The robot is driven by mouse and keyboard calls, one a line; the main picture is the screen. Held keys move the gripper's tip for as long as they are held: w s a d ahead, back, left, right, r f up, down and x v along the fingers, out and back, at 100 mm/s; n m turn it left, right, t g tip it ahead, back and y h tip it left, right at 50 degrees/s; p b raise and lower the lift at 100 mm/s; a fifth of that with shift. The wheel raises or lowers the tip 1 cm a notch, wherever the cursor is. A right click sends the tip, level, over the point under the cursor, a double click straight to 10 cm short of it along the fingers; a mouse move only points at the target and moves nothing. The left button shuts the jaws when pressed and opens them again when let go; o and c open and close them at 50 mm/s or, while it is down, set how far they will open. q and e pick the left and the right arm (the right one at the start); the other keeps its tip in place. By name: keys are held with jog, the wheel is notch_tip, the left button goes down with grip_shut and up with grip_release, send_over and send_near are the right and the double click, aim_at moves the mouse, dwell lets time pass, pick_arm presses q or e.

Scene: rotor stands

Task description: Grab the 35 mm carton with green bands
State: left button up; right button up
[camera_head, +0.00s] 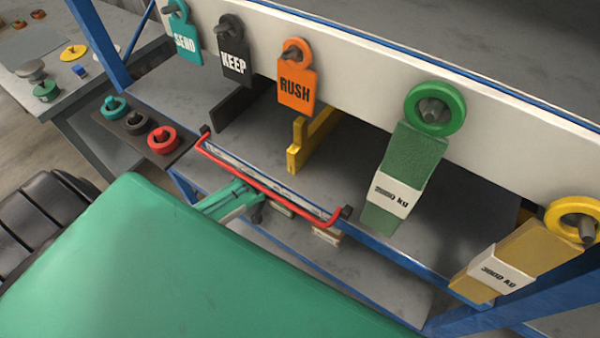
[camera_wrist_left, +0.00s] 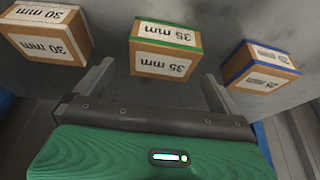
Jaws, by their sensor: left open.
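The 35 mm carton (camera_wrist_left: 165,50) is a tan box with white labels and green bands along its edges. It stands at the top middle of the left wrist view, on a grey surface. My left gripper (camera_wrist_left: 159,70) is open and empty, its two grey fingers pointing toward this carton, one to each side of its near face. The fingers do not close on it. In the head view the left gripper is mostly hidden near the red bar, and I cannot tell which carton shows there. My right gripper is not in view.
A 30 mm carton (camera_wrist_left: 44,33) stands left of it and a blue-banded carton (camera_wrist_left: 262,67) right of it, with gaps between. In the head view, a red bar (camera_head: 270,182) runs along the shelf front; tags and weights, including a green one (camera_head: 405,175), hang from a white rail (camera_head: 350,75).

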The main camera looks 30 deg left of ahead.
aim_at(289, 213)
pick_arm(q)
jog(key=shift+w+f, duration=0.15)
jog(key=shift+a+x, duration=0.2)
jog(key=shift+x, duration=3.25)
jog(key=c, duration=0.9)
